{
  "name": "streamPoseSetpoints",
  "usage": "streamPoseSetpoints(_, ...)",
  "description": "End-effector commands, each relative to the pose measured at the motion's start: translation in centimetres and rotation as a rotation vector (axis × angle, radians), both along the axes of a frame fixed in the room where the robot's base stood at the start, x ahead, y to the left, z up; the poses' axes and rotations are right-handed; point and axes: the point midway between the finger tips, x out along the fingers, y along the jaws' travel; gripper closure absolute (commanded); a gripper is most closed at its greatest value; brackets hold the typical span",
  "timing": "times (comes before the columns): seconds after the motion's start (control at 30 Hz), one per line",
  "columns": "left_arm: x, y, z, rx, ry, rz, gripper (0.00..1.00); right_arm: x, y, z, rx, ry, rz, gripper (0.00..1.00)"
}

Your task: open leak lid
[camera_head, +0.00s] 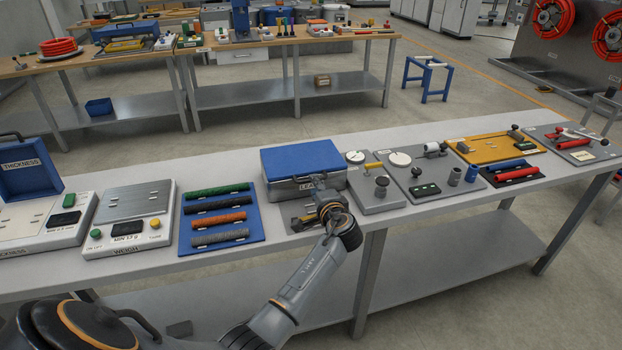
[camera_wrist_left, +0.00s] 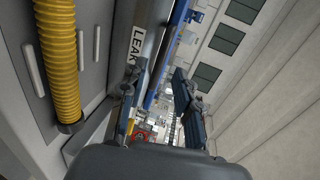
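The leak box (camera_head: 330,180) is a grey metal case with a closed blue lid (camera_head: 300,157), standing mid-table. Its LEAK label shows on the front, partly covered by my gripper; the label also shows in the left wrist view (camera_wrist_left: 137,40). My left gripper (camera_head: 325,193) is at the front of the box, near the label. In the wrist view its two fingers (camera_wrist_left: 158,95) are apart with a gap between them, so it is open. The blue lid edge (camera_wrist_left: 178,18) runs near the gap. Whether a finger touches the lid I cannot tell. My right gripper is not in view.
A blue mat (camera_head: 250,235) with several corrugated pieces lies left of the box, beside the weigh station (camera_head: 128,220). A grey fixture plate (camera_head: 385,200) stands close on the right. A yellow corrugated conduit (camera_wrist_left: 58,60) shows in the wrist view.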

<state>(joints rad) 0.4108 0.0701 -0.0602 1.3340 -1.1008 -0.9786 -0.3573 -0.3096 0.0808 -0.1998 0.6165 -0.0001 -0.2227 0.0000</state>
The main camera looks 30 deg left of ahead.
Motion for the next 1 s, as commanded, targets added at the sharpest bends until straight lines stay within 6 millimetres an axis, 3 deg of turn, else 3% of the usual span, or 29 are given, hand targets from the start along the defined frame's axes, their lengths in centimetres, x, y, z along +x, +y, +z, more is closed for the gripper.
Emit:
streamPoseSetpoints(0.13,1.7,2.1,-0.5,0.002,0.002,0.002,0.68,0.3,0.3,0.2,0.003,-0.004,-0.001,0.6)
streamPoseSetpoints(0.3,2.9,3.3,-1.0,0.0,0.0,-0.001,0.68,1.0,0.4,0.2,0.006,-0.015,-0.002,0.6)
streamPoseSetpoints(0.7,3.3,3.9,-1.2,-0.001,0.0,-0.001,0.68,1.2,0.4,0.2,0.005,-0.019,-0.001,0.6)
streamPoseSetpoints(0.73,3.3,3.9,-1.2,-0.001,0.0,-0.001,0.7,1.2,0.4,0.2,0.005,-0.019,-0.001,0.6)
streamPoseSetpoints(0.87,3.3,3.8,-1.2,-0.001,0.0,-0.001,0.97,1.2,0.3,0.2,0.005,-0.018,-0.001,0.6)
streamPoseSetpoints(1.0,3.3,3.8,-1.2,-0.002,0.001,-0.001,1.0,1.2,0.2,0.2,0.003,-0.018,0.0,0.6)
